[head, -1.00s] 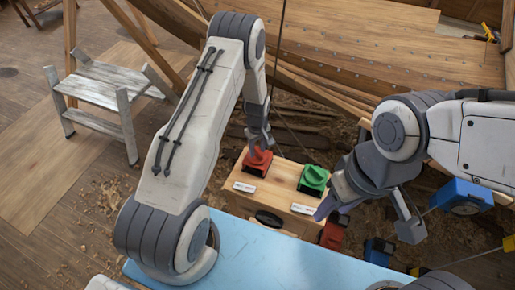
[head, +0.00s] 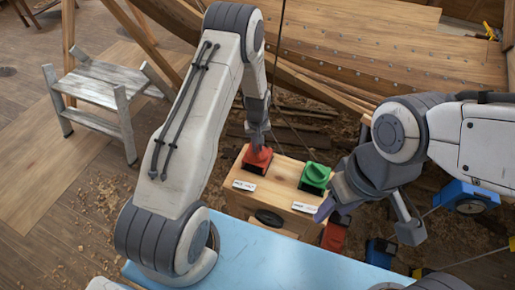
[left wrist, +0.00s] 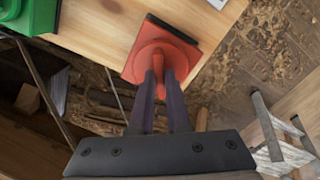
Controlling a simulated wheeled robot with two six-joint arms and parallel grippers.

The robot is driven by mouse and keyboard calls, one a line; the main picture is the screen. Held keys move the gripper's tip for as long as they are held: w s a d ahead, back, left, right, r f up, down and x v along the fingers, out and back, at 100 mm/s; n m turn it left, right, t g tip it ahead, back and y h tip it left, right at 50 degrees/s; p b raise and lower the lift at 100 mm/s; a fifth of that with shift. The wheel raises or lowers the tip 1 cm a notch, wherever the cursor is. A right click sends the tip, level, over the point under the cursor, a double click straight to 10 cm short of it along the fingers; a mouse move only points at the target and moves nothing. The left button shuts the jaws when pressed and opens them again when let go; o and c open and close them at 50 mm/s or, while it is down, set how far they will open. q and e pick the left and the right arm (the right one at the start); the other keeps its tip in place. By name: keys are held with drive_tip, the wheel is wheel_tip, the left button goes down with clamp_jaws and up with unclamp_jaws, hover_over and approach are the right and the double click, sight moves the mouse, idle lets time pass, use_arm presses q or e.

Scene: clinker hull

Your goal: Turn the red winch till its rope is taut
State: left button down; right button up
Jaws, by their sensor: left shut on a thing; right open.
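The red winch (head: 256,158) sits on the left side of a wooden box top (head: 283,182). It also shows in the left wrist view (left wrist: 162,48), with a raised red grip on its round body over a dark base. My left gripper (head: 258,143) reaches down onto it from above. In the left wrist view its two fingers (left wrist: 162,80) are shut on the winch's grip. A rope (head: 277,60) runs up past the box; I cannot tell how tight it is. My right gripper (head: 365,215) is open and empty, right of the box.
A green winch (head: 315,175) stands right of the red one on the same box, with white labels in front. A light blue surface (head: 290,258) lies nearest me. The wooden hull (head: 380,60) rises behind. A grey step stool (head: 100,90) stands at the left.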

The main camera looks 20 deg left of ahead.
use_arm(q)
drive_tip(key=m+b, duration=0.2)
drive_tip(key=m, duration=0.2)
drive_tip(key=shift+f+m, duration=0.1)
drive_tip(key=shift+m, duration=0.2)
drive_tip(key=shift+m+b, duration=0.6)
drive_tip(key=shift+m, duration=1)
drive_tip(key=c, duration=0.9)
unclamp_jaws()
wheel_tip(320, 180, up, 11)
drive_tip(key=b, duration=0.2)
drive_tip(key=shift+f+b, duration=0.1)
drive_tip(key=shift+b, duration=0.2)
